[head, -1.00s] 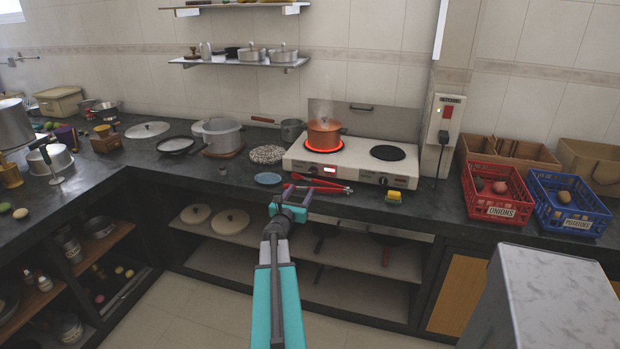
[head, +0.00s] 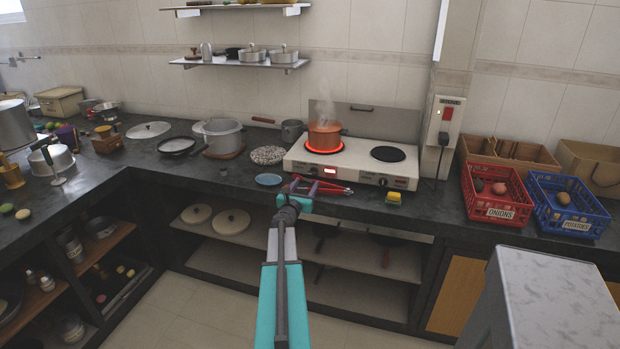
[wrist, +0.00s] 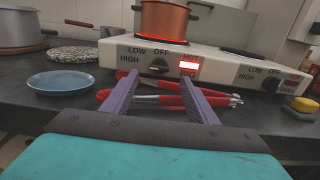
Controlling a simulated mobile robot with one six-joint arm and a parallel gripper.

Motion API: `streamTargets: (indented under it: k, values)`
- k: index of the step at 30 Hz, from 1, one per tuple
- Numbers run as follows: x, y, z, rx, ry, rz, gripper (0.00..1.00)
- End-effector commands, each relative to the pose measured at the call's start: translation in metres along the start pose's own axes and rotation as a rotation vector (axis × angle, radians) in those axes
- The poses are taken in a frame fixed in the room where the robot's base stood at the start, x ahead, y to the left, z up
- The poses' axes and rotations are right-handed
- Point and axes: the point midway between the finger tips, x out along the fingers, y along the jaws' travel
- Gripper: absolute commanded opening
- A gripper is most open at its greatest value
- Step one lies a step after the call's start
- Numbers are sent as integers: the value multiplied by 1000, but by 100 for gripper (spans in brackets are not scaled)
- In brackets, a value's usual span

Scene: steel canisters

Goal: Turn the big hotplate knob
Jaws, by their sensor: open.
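The white hotplate (head: 350,168) stands on the dark counter, with controls along its front. The big hotplate knob (wrist: 159,70) is dark and sits on the front panel, among the words LOW, OFF and HIGH. A lit red HOT lamp and the word BIG are to its right. My gripper (wrist: 158,80) is open and empty. Its purple fingers point at the panel, with the knob showing between their tips; I see no contact. In the head view my gripper (head: 301,187) is just in front of the hotplate. A second knob (wrist: 270,84) sits at the panel's right.
A copper pot (head: 324,134) steams on the glowing left burner. Red-handled tongs (wrist: 168,98) lie on the counter beneath and between my fingers. A blue plate (wrist: 61,82) is at the left, and a yellow sponge (head: 393,197) is at the right.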

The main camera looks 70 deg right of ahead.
Motion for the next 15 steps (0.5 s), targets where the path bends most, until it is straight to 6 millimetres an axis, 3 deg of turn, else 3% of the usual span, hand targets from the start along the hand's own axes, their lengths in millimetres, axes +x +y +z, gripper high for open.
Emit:
streamTargets:
  k: [15]
  values:
    - [47,0,1,0,0,-1,53]
